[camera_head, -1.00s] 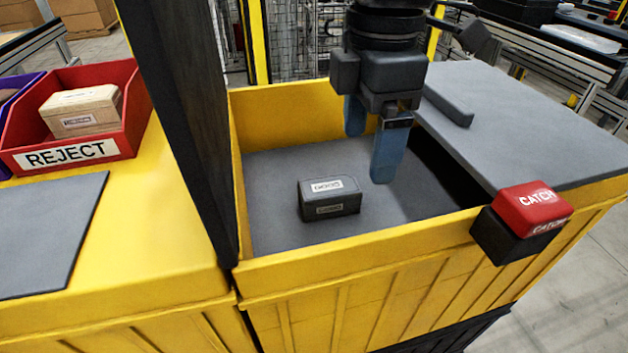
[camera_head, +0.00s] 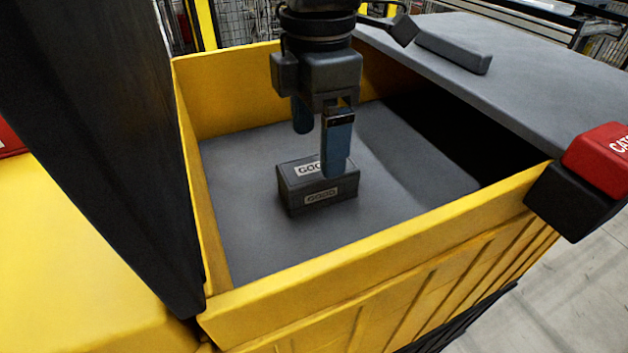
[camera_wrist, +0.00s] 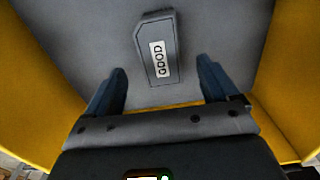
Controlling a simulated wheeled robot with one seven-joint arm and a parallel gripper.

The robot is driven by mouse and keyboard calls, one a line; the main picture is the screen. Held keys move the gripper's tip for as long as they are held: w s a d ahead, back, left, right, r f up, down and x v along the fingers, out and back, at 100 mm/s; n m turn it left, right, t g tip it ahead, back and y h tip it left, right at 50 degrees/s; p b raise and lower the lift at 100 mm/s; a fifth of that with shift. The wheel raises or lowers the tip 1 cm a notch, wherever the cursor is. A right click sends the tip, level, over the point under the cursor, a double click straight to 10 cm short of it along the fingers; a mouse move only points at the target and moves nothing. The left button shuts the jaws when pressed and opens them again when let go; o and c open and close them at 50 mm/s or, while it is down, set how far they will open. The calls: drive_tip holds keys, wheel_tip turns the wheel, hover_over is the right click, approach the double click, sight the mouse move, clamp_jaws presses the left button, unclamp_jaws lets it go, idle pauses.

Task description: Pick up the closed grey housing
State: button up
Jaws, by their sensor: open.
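The closed grey housing (camera_head: 300,199) is a small box with white GOOD labels on its top and front. It sits on the grey floor of the yellow bin (camera_head: 330,290). My gripper (camera_head: 320,145) is open with blue fingers, above the housing and inside the bin walls; one finger hides part of the housing's top in the head view. In the wrist view the housing (camera_wrist: 150,68) lies ahead of the fingertips (camera_wrist: 160,75), roughly midway between them sideways. Nothing is between the fingers.
A grey lid panel (camera_head: 510,85) covers the bin's right part, with a grey bar (camera_head: 450,50) on it. A red and black CATCH block (camera_head: 590,170) sits at the front right rim. A dark post (camera_head: 110,130) stands at the left. Bin floor around the housing is clear.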

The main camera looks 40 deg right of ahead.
sight(317, 166)
wheel_tip(317, 166, down, 6)
drive_tip(key=shift+f+b, duration=0.1)
drive_tip(key=shift+b, duration=0.2)
drive_tip(key=c, duration=1.2)
